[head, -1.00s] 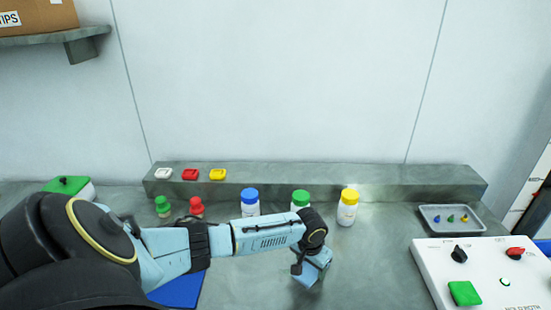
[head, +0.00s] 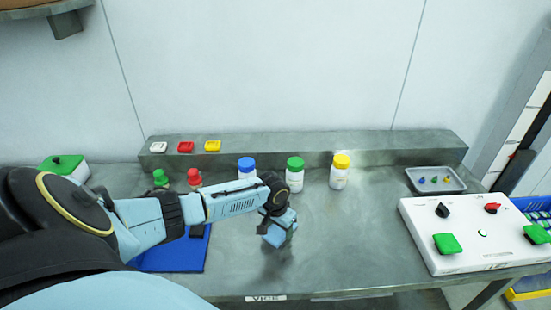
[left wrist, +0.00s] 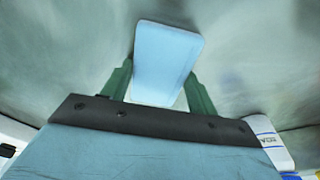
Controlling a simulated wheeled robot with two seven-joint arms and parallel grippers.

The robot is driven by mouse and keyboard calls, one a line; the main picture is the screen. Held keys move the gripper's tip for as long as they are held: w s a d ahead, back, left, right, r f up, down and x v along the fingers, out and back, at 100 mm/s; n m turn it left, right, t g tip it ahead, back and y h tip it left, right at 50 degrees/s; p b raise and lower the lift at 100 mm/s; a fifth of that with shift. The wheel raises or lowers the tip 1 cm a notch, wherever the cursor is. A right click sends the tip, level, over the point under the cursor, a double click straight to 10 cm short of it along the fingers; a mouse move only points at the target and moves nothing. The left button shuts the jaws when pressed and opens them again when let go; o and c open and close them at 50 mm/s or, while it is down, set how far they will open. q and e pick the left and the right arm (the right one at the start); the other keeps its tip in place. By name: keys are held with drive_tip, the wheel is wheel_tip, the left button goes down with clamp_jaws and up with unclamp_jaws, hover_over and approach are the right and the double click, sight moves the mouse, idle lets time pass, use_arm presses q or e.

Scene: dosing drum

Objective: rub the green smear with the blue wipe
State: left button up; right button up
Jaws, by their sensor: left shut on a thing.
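My left gripper (head: 276,240) is over the grey bench, in front of the blue-capped and green-capped bottles. It points down. In the left wrist view its dark green fingers (left wrist: 162,88) are shut on a pale blue block-like wipe (left wrist: 168,55), which sticks out past the fingers toward the bench. In the head view the wipe cannot be told clearly from the light blue gripper body. I see no green smear in either view; it may be hidden under the gripper or wipe. A dark patch under the gripper looks like shadow. My right gripper is not in view.
Bottles with blue (head: 247,169), green (head: 295,175) and yellow (head: 340,172) caps stand behind the gripper. A blue mat (head: 180,257) lies left, partly under my arm. A white control panel (head: 465,248) and grey tray (head: 436,180) are right. The bench front centre is clear.

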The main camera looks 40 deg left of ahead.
use_arm(q)
wheel_tip(320, 180, up, 4)
drive_tip(key=shift+f+p, duration=0.25)
drive_tip(key=shift+p, duration=1)
wheel_tip(320, 180, up, 3)
drive_tip(key=p, duration=0.3)
drive_tip(key=shift+f, duration=0.1)
drive_tip(key=shift+w+d+r, duration=0.1)
drive_tip(key=shift+r, duration=0.9)
